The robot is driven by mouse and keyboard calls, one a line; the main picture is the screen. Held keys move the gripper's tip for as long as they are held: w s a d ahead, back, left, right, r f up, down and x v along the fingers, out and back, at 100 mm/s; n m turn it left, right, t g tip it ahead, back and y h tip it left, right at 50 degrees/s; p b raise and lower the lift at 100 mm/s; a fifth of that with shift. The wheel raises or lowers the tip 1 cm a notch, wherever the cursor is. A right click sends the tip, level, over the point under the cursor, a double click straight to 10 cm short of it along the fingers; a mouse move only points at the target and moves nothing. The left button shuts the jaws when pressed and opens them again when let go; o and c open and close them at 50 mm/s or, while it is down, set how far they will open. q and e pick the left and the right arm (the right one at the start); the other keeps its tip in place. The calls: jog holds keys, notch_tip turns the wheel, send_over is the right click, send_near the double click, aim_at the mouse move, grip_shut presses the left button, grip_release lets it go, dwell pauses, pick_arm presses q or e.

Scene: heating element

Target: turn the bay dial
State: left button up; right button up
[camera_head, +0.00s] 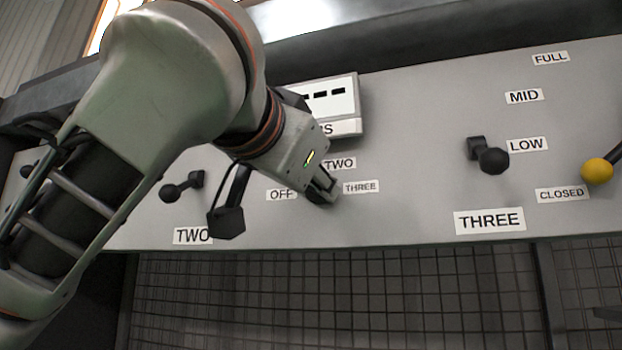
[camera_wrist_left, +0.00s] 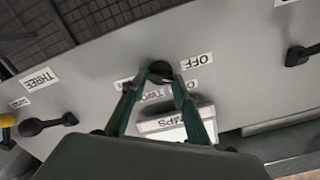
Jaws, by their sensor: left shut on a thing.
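The bay dial is a small dark round knob on the grey sloped panel, with labels OFF, TWO and THREE around it. It shows in the wrist view (camera_wrist_left: 160,70) at the fingertips, and in the head view mostly hidden by my left gripper (camera_head: 323,187). That gripper, also in the wrist view (camera_wrist_left: 158,80), is shut on the dial, one finger on either side. The dial's pointer direction cannot be made out. My right gripper is not in view.
A black-knobbed lever (camera_head: 490,160) above the THREE plate, a yellow-knobbed lever (camera_head: 597,171) at far right and another black lever (camera_head: 172,191) above the TWO plate stick out. A display box (camera_head: 345,126) stands just above the dial.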

pick_arm(q)
jog(key=m+p, duration=0.1)
jog(key=m, duration=0.4)
jog(key=shift+m, duration=0.3)
dwell(0.4)
jog(key=o, duration=1.1)
jog(key=shift+s, duration=0.1)
jog(key=v, duration=0.7)
jog(key=shift+s, duration=0.2)
